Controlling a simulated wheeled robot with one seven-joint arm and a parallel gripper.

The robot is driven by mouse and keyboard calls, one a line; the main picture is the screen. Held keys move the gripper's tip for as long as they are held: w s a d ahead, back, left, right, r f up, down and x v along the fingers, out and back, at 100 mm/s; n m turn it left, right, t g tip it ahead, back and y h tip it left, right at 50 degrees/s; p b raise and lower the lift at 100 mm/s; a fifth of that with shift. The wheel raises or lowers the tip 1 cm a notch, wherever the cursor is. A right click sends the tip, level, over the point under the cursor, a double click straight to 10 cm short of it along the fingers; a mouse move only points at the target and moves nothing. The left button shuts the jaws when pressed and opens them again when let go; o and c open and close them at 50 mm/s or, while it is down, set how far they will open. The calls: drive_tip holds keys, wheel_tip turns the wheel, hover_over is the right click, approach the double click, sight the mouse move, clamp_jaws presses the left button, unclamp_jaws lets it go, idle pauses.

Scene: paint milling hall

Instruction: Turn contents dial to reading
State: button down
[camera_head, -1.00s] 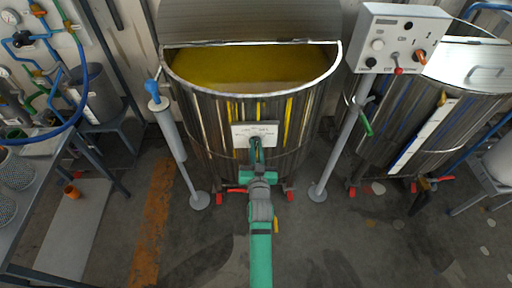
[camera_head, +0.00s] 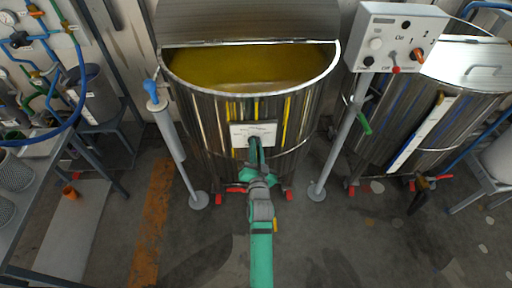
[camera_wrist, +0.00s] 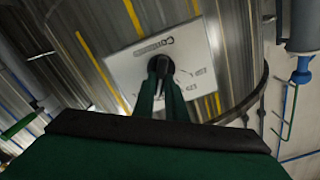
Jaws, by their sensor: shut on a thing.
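The contents dial is a dark round knob (camera_wrist: 160,65) on a white plate (camera_wrist: 150,46) with printed marks. The plate (camera_head: 241,133) is fixed to the front of the steel vat (camera_head: 210,108), which holds yellow paint. My gripper (camera_wrist: 162,80) is shut on the dial, with a green finger on each side of it. In the head view my gripper (camera_head: 255,144) reaches the plate from below and hides the knob. In the wrist view the plate looks tilted. The markings are too small to read.
A control box (camera_head: 398,38) on a grey post stands right of the vat. A second post (camera_head: 177,146) stands at its left. Another vat (camera_head: 455,85) is at the right. A grey bench (camera_head: 28,205) is at the far left.

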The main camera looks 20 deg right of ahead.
drive_tip(key=shift+a, duration=0.1)
drive_tip(key=c, duration=1.8)
unclamp_jaws()
drive_tip(key=shift+s, duration=0.15)
drive_tip(key=v, duration=1)
drive_tip(key=shift+s, duration=0.35)
